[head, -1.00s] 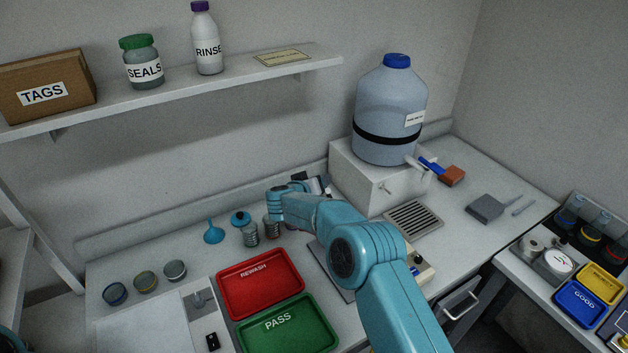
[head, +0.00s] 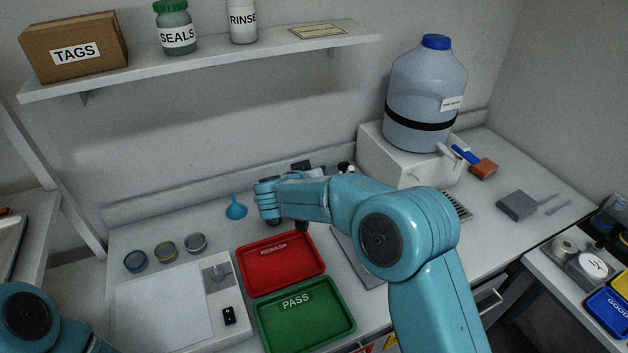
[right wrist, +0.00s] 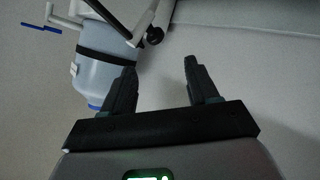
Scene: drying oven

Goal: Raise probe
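I cannot pick out the probe for certain. In the right wrist view, a pale arm with a dark, rod-like part (right wrist: 153,28) shows beyond my fingertips, at the top of the picture. In the head view, a small black-and-white device (head: 345,168) is partly hidden behind my right forearm. My right gripper (right wrist: 160,72) is open, with nothing between its fingers; in the head view my own arm largely hides it. My left arm shows only at the lower left corner of the head view, and its gripper is out of the picture.
A blue jug (head: 425,90) stands on a white block (head: 385,165) at the back right. The red REWASH tray (head: 280,265) and green PASS tray (head: 305,315) lie in front of my right arm. A blue funnel (head: 236,210) and several small round dishes (head: 165,252) stand left.

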